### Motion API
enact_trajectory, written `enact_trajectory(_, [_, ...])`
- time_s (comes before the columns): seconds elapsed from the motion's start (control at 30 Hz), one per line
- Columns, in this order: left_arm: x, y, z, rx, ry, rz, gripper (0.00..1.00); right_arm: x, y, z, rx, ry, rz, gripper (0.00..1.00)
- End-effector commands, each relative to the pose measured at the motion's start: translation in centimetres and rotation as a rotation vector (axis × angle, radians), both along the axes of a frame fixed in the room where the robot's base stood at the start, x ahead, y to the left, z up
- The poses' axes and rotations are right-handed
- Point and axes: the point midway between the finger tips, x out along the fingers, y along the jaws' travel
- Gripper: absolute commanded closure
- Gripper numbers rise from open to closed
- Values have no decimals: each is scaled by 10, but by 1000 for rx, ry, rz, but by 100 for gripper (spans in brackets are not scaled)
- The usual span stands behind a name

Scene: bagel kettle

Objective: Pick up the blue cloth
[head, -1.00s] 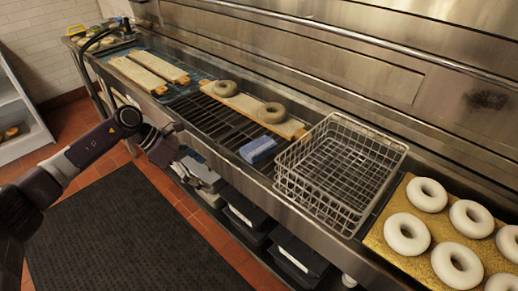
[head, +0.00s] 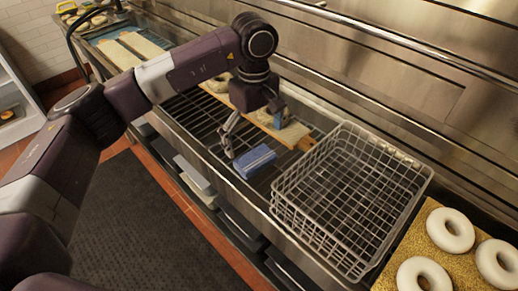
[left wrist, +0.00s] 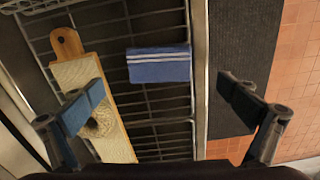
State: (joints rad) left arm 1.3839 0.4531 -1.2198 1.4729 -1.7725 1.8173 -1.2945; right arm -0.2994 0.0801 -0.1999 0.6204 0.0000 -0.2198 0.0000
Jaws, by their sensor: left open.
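The blue cloth (head: 255,161) is a small folded block with pale stripes, lying on the wire rack of the counter, left of the wire basket. It also shows in the left wrist view (left wrist: 158,66), between and a little beyond my fingers. My left gripper (head: 253,127) is open and empty, pointing down over the rack, beside and above the cloth. In the left wrist view the open fingers (left wrist: 163,88) are spread wider than the cloth, with a gap to it. My right gripper is not in view.
A wire basket (head: 285,203) stands just right of the cloth. A wooden board (left wrist: 115,148) with a bagel (left wrist: 101,121) lies on the rack close to the gripper, beneath one finger. White bagels (head: 450,230) sit on a gold board at the right. The counter's metal front edge is near.

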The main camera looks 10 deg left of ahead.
Motion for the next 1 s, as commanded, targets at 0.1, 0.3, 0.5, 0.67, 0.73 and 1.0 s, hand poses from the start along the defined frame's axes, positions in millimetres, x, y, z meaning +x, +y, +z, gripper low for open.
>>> enact_trajectory(0.1, [-1,0,-12,1,4,0,0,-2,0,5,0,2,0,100])
enact_trajectory(0.3, [1,-3,-34,0,6,2,0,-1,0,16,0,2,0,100])
enact_trajectory(0.5, [4,-6,-64,-1,6,3,0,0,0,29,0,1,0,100])
enact_trajectory(0.67, [5,-6,-75,-2,2,2,0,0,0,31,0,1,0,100])
enact_trajectory(0.73, [5,-6,-76,-2,1,2,0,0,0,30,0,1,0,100])
enact_trajectory(1.0, [5,-6,-76,-2,1,2,17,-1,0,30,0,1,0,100])
